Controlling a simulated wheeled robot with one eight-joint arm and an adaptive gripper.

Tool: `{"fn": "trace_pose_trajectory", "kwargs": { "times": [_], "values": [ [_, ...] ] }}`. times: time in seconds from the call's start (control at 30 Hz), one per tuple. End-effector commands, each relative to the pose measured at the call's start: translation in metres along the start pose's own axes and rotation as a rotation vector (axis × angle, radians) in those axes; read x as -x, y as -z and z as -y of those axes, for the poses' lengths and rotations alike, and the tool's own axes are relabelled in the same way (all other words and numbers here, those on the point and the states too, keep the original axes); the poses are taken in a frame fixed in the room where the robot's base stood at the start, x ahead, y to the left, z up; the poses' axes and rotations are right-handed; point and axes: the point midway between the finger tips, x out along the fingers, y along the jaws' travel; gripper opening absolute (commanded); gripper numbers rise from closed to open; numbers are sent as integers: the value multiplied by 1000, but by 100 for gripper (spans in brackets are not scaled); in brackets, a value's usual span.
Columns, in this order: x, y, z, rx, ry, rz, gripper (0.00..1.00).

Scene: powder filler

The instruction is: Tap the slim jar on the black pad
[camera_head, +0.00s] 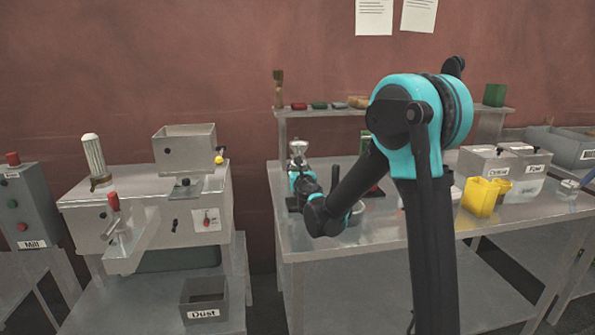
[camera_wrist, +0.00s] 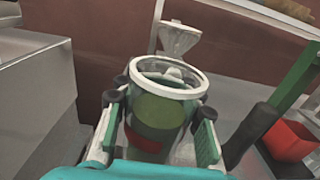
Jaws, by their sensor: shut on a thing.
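The slim jar (camera_wrist: 156,108) is clear with a pale round rim, and green and red show through or on its side. My gripper (camera_wrist: 160,112) is shut on it, one finger on each side, and its open mouth faces up toward the wrist camera. In the head view my gripper (camera_head: 300,172) is over the left end of the metal table, partly hidden by my own arm. The jar cannot be made out there. I cannot make out the black pad for sure; a dark patch shows low beside my gripper. Whether the jar touches anything below is hidden.
A metal funnel-like piece (camera_wrist: 178,38) stands just beyond the jar. A green post (camera_wrist: 292,80) and a red bin (camera_wrist: 288,140) are to the right. In the head view, yellow containers (camera_head: 482,197) stand on the right of the table, and a shelf (camera_head: 330,112) runs behind.

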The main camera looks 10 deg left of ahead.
Motion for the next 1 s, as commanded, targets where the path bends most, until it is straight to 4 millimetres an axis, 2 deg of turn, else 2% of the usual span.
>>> {"fn": "trace_pose_trajectory", "kwargs": {
  "times": [0.17, 0.63, 1.0],
  "values": [
    [0, 3, 0, 0, 0, 0, 0],
    [0, 28, 0, 0, 0, 0, 0],
    [0, 26, 0, 0, 0, 0, 0]
  ]
}}
